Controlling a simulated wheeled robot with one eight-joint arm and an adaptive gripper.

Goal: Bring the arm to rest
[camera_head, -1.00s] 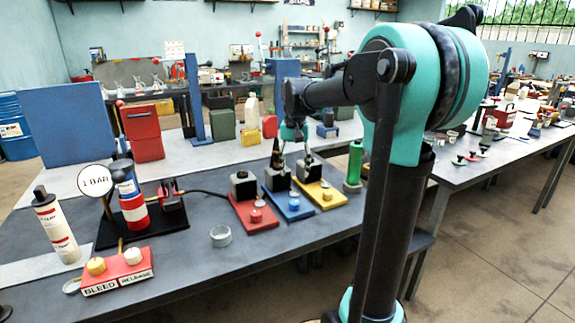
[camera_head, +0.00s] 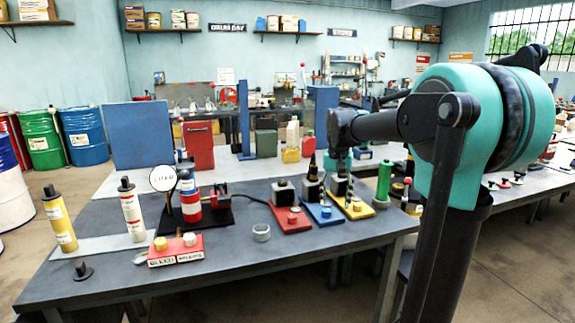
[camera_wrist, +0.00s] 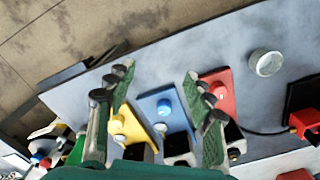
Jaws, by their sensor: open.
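My gripper shows at the bottom of the wrist view (camera_wrist: 160,105), its two green-padded fingers spread apart with nothing between them. It hangs above the table over the yellow plate (camera_wrist: 130,127), the blue plate (camera_wrist: 163,108) and the red plate (camera_wrist: 222,88). In the head view my arm reaches left from its teal joint, and the fingers are mostly hidden. There the red plate (camera_head: 287,222), the blue plate (camera_head: 322,218) and the yellow plate (camera_head: 356,211) stand in a row, each bearing a dark block and a knob.
A green bottle (camera_head: 383,180) stands right of the plates. A clear ring-shaped cup (camera_head: 261,233) and a red bleed/release box (camera_head: 175,250) lie to the left. A yellow cylinder (camera_head: 59,218), a white cylinder (camera_head: 132,210) and a gauge (camera_head: 163,179) stand farther left.

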